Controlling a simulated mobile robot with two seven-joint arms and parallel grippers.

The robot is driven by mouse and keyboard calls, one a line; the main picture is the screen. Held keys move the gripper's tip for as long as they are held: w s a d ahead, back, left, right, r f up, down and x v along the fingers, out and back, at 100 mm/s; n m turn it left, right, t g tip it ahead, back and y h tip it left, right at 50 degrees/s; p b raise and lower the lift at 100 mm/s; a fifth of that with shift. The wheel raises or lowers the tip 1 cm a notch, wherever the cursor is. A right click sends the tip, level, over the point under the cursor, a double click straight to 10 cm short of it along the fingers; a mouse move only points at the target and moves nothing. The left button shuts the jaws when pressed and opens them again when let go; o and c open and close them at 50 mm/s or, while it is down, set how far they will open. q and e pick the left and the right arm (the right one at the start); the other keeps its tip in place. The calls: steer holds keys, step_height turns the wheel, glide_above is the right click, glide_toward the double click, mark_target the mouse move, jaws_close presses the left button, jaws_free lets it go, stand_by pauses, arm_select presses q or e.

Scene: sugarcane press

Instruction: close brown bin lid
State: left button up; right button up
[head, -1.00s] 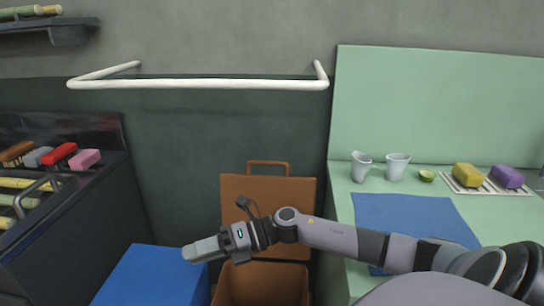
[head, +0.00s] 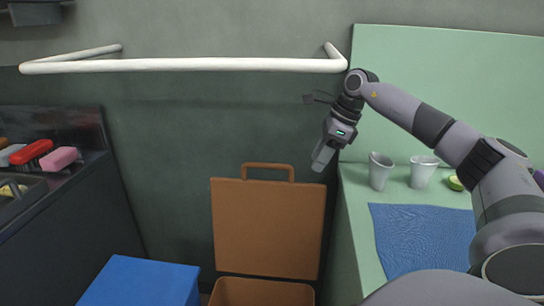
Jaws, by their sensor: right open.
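The brown bin (head: 262,290) stands on the floor at the bottom middle of the head view. Its brown lid (head: 268,228) is open and stands upright at the back, with a handle (head: 268,167) on its top edge. My right gripper (head: 323,158) is open and points down, above and to the right of the lid's top right corner. It appears apart from the lid and holds nothing that I can see. The lower part of the bin is cut off by the frame. My left gripper is not in view.
A blue box (head: 140,282) stands left of the bin. A white rail (head: 190,65) runs along the wall above. A dark cabinet (head: 65,225) is at left.

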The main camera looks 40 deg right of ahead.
steer(key=w+a, duration=0.2)
steer(key=w, duration=0.1)
steer(key=w+a, duration=0.3)
steer(key=w+a+p, duration=0.1)
steer(key=w+a, duration=0.1)
steer(key=w, duration=0.1)
steer(key=shift+a+f, duration=0.3)
steer(key=shift+f, duration=0.1)
steer(key=shift+w+f, duration=0.15)
jaws_close()
